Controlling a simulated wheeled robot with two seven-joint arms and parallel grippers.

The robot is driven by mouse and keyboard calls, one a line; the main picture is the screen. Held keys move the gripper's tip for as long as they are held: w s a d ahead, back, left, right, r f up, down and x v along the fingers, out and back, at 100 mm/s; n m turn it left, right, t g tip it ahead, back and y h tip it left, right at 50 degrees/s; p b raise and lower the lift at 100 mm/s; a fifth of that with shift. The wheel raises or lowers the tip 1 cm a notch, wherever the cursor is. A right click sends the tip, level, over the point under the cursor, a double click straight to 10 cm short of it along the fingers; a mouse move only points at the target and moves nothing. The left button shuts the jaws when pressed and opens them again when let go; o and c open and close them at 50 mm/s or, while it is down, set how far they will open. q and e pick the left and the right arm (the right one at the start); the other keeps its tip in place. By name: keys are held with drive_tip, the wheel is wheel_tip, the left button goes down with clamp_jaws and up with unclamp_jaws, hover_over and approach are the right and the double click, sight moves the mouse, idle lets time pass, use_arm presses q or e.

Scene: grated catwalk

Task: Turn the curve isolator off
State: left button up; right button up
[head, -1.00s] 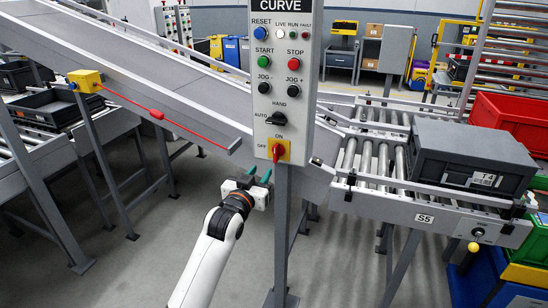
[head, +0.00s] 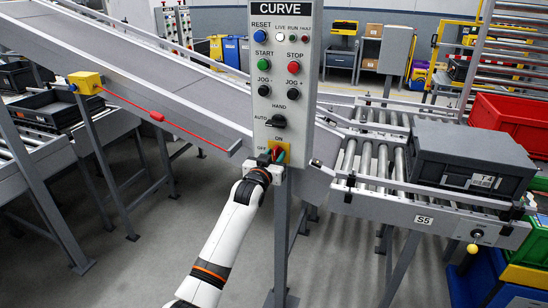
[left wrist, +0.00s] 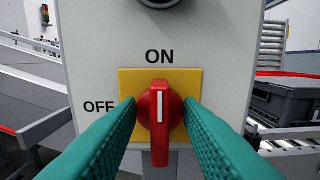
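The curve isolator is a red rotary handle (left wrist: 160,125) on a yellow plate (left wrist: 127,85), low on the grey CURVE control panel (head: 284,22). In the left wrist view the handle stands upright, its white mark pointing up at ON; OFF is printed to the left. My left gripper (head: 274,158) is at the isolator in the head view. In the left wrist view its two green fingertips (left wrist: 160,122) are on either side of the handle, close to it; I cannot tell whether they touch it. The gripper partly hides the isolator in the head view. My right gripper is not in view.
Above the isolator are a black selector (head: 278,121) and several push buttons. A red pull cord (head: 190,132) ends just left of the panel. The roller conveyor (head: 375,155) with a grey tote (head: 470,160) lies to the right. A post (head: 281,235) supports the panel.

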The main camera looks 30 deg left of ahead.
use_arm(q)
drive_tip(key=shift+c, duration=0.4)
clamp_jaws()
drive_tip(key=n+p, duration=0.2)
drive_tip(key=n, duration=0.1)
drive_tip(key=shift+r, duration=0.1)
drive_tip(key=n+p, duration=0.1)
drive_tip(key=n, duration=0.4)
drive_tip(key=n+p, duration=0.1)
drive_tip(key=n, duration=0.4)
drive_tip(key=n+p, duration=0.1)
drive_tip(key=n, duration=0.3)
drive_tip(key=shift+a+f+n+p, duration=0.3)
drive_tip(key=shift+f+n+p, duration=0.05)
drive_tip(key=shift+f+n, duration=0.05)
